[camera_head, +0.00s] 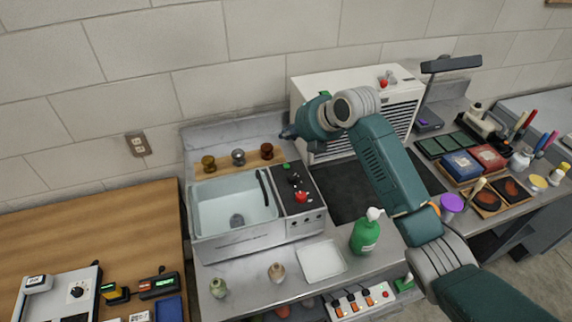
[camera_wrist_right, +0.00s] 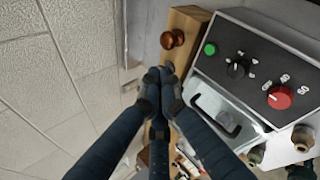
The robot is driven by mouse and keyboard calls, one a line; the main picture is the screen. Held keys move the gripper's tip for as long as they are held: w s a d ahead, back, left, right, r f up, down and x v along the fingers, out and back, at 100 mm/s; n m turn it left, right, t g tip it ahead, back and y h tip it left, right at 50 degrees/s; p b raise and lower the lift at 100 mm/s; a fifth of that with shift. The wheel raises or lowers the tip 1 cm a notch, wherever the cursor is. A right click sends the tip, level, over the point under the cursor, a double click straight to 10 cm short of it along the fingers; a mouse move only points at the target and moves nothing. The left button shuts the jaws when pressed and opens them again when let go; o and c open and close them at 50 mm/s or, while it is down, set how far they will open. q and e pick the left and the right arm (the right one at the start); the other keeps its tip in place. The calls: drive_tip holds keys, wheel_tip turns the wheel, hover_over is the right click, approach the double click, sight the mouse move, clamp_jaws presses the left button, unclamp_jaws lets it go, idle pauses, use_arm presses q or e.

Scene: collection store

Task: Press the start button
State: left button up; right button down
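A green button (camera_head: 286,166) sits at the back of the dark control panel (camera_head: 310,210) to the right of the basin; it also shows in the right wrist view (camera_wrist_right: 210,49). A black knob (camera_head: 293,179) and a red knob (camera_head: 301,197) are in front of it. No label reading start is legible. My right gripper (camera_head: 288,133) is above and behind the panel, near the wall, apart from the green button. In the right wrist view its fingertips (camera_wrist_right: 164,80) meet with nothing between them, left of and below the button. My left gripper is out of view.
A white ventilated box (camera_head: 345,82) stands right behind my right arm, with a red knob on top. The basin (camera_head: 235,205) has several round wooden and metal knobs behind it.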

sight(287, 168)
wheel_tip(287, 168, down, 8)
drive_tip(key=b, duration=0.6)
drive_tip(key=shift+w+a+f, duration=0.1)
drive_tip(key=shift+w+f, duration=0.05)
drive_tip(key=shift+f, duration=0.35)
drive_tip(key=shift+f+b, duration=0.1)
drive_tip(key=shift+b, duration=0.2)
idle(0.6)
drive_tip(key=shift+f, duration=0.3)
drive_tip(key=shift+f+b, duration=0.3)
drive_tip(key=shift+f, duration=0.1)
idle(0.6)
idle(0.3)
drive_tip(key=shift+r+p, duration=0.7)
drive_tip(key=shift+r, duration=0.1)
